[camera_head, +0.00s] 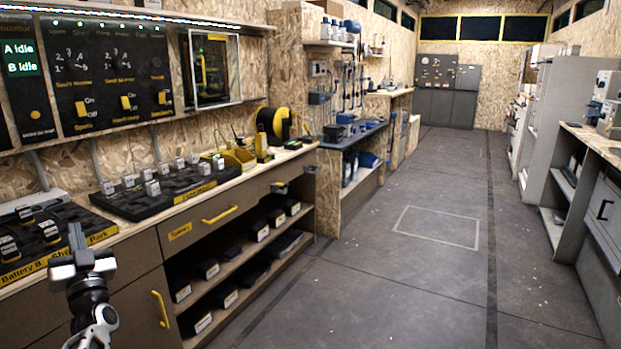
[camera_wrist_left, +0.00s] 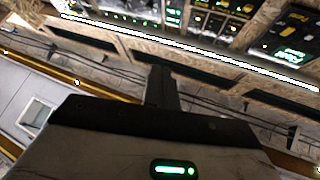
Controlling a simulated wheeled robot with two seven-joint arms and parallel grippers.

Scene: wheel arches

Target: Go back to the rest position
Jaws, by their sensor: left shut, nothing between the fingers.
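My left gripper (camera_head: 77,240) points upward at the lower left of the head view, in front of the workbench. Its fingers are shut together with nothing between them. In the left wrist view the gripper body fills the lower middle, with a green light on it, and the shut fingers (camera_wrist_left: 162,88) point up toward the wall and ceiling. My right gripper is in neither view.
The workbench (camera_head: 200,208) runs along the left, with a battery rack (camera_head: 45,245) and a tray of small blocks (camera_head: 165,187) on top. Switch panels (camera_head: 110,75) hang above it. Grey cabinets (camera_head: 560,125) line the right. The floor (camera_head: 400,270) between is clear.

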